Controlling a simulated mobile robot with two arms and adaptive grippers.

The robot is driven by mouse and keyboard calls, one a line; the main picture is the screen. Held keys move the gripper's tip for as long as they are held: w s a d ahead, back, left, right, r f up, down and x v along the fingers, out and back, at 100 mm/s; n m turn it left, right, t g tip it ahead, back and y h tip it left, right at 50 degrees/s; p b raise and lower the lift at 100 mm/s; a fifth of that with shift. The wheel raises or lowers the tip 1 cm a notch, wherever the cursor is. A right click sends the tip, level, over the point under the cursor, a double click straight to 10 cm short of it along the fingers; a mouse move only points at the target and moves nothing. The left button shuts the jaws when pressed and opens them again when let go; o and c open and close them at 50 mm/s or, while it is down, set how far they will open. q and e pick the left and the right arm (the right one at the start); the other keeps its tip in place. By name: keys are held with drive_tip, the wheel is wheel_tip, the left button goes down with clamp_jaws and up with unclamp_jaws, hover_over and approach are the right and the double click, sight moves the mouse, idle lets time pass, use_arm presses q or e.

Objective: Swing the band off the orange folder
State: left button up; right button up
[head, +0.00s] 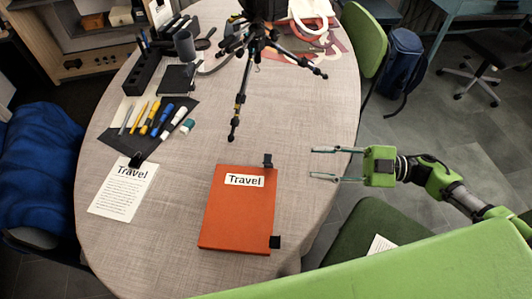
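The orange folder (235,215) lies flat on the table with a white "Travel" label (244,180) near its top. Two small black pieces sit at its right corners, one at the top (268,160) and one at the bottom (275,242). I cannot make out a band running between them. My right gripper (313,164) comes in from the right, its two thin fingers apart and pointing left toward the folder. It is open and empty, to the right of the upper black piece and apart from it. My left gripper is not in view.
A black tripod (237,107) stands on the table (300,100) behind the folder. A white "Travel" sheet (128,190) with a black clip lies left, below several pens and markers (160,120). A green chair (365,40) stands behind right. Tabletop around the folder is clear.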

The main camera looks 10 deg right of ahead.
drive_tip(key=p, duration=0.1)
approach(268, 158)
drive_tip(key=a, duration=0.1)
drive_tip(key=p+x, duration=0.1)
drive_tip(key=x, duration=0.7)
drive_tip(key=shift+w+a+f+p, duration=0.15)
drive_tip(key=shift+w+a+p, duration=0.15)
drive_tip(key=shift+a, duration=0.2)
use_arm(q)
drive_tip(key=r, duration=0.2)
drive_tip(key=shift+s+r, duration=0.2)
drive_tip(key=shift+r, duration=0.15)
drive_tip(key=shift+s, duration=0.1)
use_arm(e)
drive_tip(key=c, duration=0.8)
